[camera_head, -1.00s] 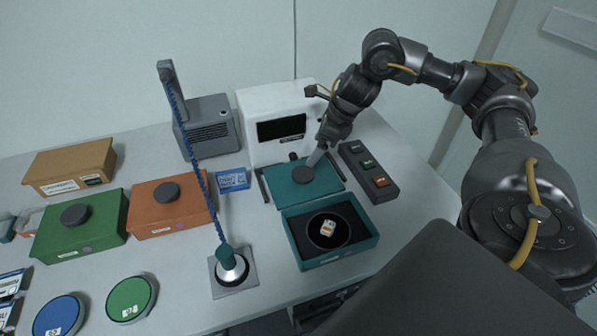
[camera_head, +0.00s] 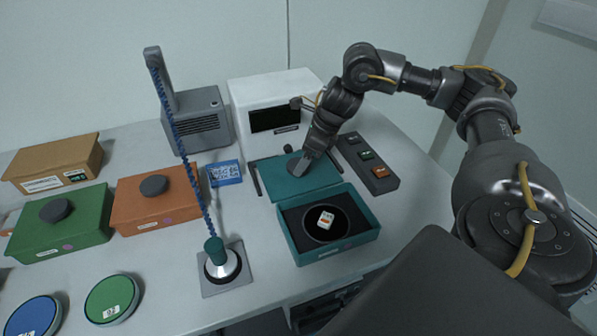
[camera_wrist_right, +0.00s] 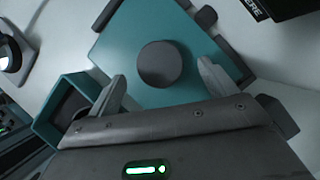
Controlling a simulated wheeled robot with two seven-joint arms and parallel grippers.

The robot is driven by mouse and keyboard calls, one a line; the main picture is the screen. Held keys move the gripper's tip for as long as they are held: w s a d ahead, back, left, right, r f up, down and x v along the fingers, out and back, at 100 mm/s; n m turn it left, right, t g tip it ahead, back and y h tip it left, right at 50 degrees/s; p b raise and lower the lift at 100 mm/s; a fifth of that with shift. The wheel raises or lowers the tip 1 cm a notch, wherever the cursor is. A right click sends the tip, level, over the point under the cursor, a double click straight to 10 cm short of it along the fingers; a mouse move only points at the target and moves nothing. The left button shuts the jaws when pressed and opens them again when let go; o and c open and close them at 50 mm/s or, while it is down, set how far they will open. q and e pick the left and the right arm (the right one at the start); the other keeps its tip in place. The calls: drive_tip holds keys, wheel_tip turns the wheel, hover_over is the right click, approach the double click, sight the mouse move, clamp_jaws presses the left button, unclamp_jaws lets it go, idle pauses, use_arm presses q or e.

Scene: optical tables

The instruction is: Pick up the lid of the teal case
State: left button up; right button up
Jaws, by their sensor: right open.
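The teal lid (camera_head: 318,178) lies flat behind the open teal case (camera_head: 290,233), with a dark round knob (camera_head: 298,166) on top. The case holds a dark disc with a small white and orange item (camera_head: 325,220). My right gripper (camera_head: 303,165) is at the knob in the head view. In the right wrist view the gripper (camera_wrist_right: 162,80) is open, with its two fingertips apart on either side of the lid's knob (camera_wrist_right: 160,64). A clear gap shows between each finger and the knob. The lid (camera_wrist_right: 130,38) fills the middle of that view. My left gripper is not in view.
A white machine (camera_head: 236,100) stands behind the lid, and a grey button panel (camera_head: 383,182) lies to its right. A stand with a blue cord (camera_head: 185,140) is left of the case. Orange (camera_head: 130,210) and green (camera_head: 90,225) boxes sit further left.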

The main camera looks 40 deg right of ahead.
drive_tip(key=b+x, duration=0.1)
drive_tip(key=x, duration=0.2)
drive_tip(key=shift+f, duration=0.2)
drive_tip(key=shift+r, duration=0.15)
drive_tip(key=c, duration=1.2)
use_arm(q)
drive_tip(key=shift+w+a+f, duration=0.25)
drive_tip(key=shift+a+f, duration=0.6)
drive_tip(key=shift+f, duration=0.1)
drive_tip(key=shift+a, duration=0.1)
